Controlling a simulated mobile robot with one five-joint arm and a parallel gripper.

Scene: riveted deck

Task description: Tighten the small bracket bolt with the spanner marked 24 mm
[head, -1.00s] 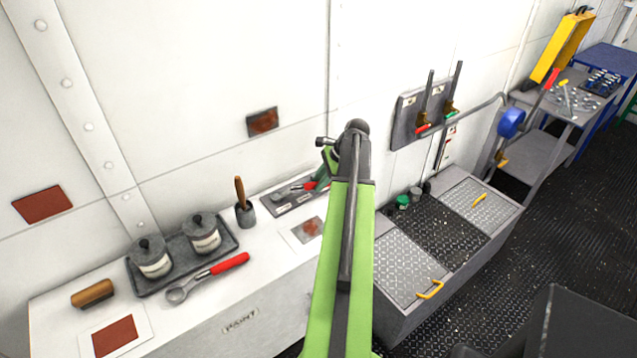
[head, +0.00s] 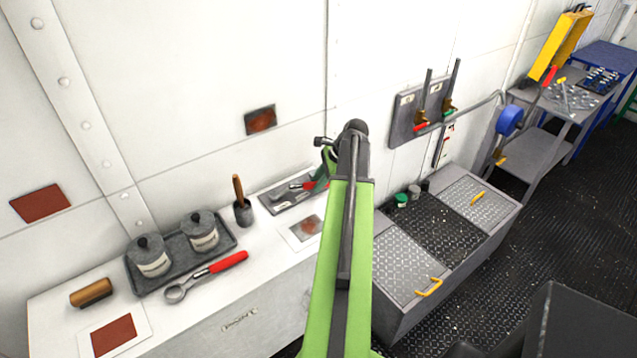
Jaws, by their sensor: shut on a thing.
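My green arm reaches up the middle of the head view, and my gripper (head: 324,178) is at the far end, partly hidden behind it. It is low over the small grey tray (head: 272,203) at the back of the white counter. It is shut on a red-handled tool (head: 309,185), seemingly a spanner; whether the tool still touches the tray is unclear. Another red-handled spanner (head: 228,263) with a ring end lies on the counter, apart from the gripper. No size marks are readable. I cannot pick out the small bracket bolt.
Two lidded pots (head: 201,232) stand on a dark tray, near a brush in a cup (head: 243,211) and a wooden block (head: 91,292). Right of my arm is a low tread-plate chest (head: 408,266). A wall panel (head: 404,117) carries levers. Dark floor lies open at right.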

